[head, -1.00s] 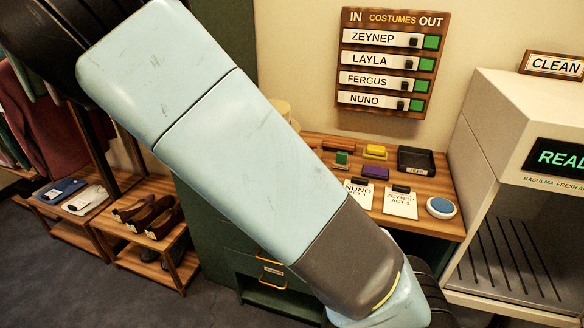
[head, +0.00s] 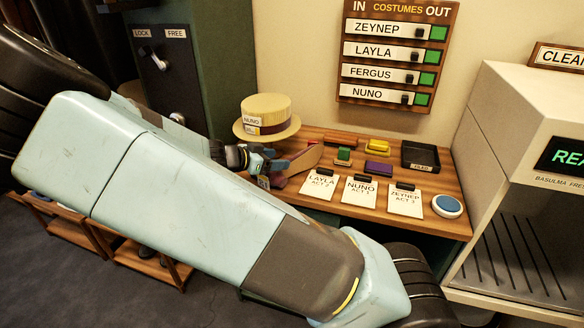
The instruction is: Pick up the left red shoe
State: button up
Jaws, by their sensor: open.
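I cannot make out a red shoe for certain in the head view. A small dark red patch (head: 282,181) shows on the table, partly hidden by my gripper and arm; I cannot tell what it is. My gripper (head: 272,168) is small in view at the table's left end, just below the straw hat and close to that patch. It is open, and no object shows held in it. My large pale blue arm crosses the picture and covers the table's front left and most of the low shoe rack (head: 150,268).
The wooden table (head: 440,183) carries a straw hat (head: 266,110), stamps, a black tray (head: 420,156), name cards (head: 361,191) and a blue round pad (head: 447,205). A green cabinet (head: 215,60) stands behind left. A large pale machine (head: 500,130) bounds the right.

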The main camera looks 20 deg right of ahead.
send_near(307, 159)
jog(key=shift+w+d+f, duration=1.2)
jog(key=shift+w+d, duration=0.05)
jog(key=shift+w, duration=0.1)
jog(key=shift+c, duration=0.2)
grip_shut()
jog(key=shift+r, duration=0.15)
